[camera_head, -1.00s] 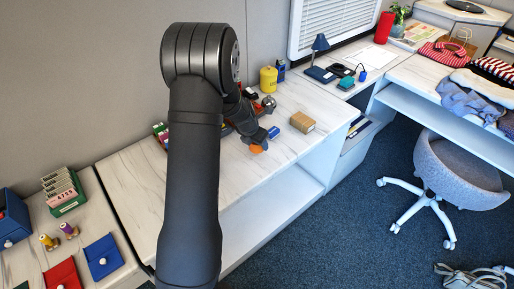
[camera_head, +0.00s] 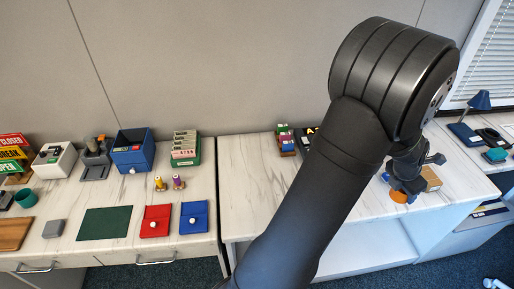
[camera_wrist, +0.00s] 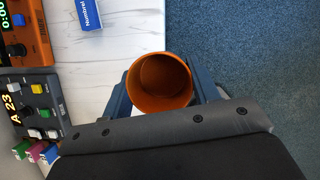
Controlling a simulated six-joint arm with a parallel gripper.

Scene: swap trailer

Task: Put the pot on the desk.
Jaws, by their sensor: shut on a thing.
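My gripper (camera_wrist: 163,88) is shut on an orange pot (camera_wrist: 168,62), with a blue-grey finger on either side of it. The wrist view looks into the pot's open round mouth, and its inside looks empty. In the head view the pot (camera_head: 399,197) is a small orange patch below my gripper (camera_head: 404,184), near the front edge of the right-hand white counter (camera_head: 240,190). My arm hides part of that counter. A white marbled desk with drawers (camera_head: 100,250) stands at left.
A blue bin (camera_head: 133,152) and green card rack (camera_head: 185,150) stand behind. A cardboard box (camera_head: 432,179) is beside my gripper.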

